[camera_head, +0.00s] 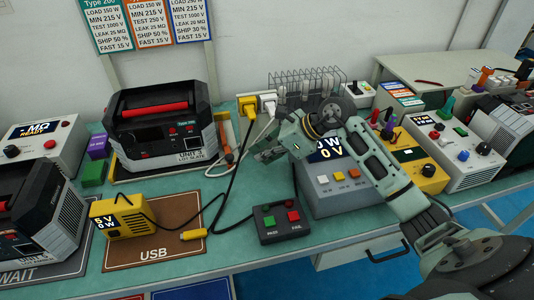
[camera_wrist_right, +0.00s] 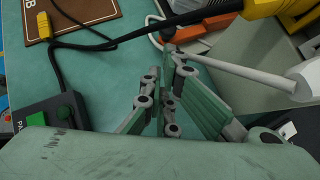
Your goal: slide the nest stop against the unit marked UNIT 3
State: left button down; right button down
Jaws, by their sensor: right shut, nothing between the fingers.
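The unit marked UNIT 3 (camera_head: 162,127) is a black and grey case with a red handle, upright on the bench at left centre. A green block (camera_head: 93,173) and a purple block (camera_head: 97,146) stand by its left side; I cannot tell whether either is the nest stop. My right gripper (camera_head: 262,153) is shut and empty, right of the unit and apart from it, near the cables. In the right wrist view its closed fingers (camera_wrist_right: 168,60) are over the green bench top, beside a white rod. My left gripper is not in view.
Yellow and white plugs (camera_head: 248,107) with hanging cables lie between the unit and my right arm. A wire rack (camera_head: 305,88) stands behind.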

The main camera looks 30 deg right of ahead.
jog(key=b+x, duration=0.1)
jog(key=x, duration=0.5)
jog(key=shift+b, duration=0.35)
jog(key=shift+w+a+b, duration=0.4)
jog(key=shift+a, duration=0.4)
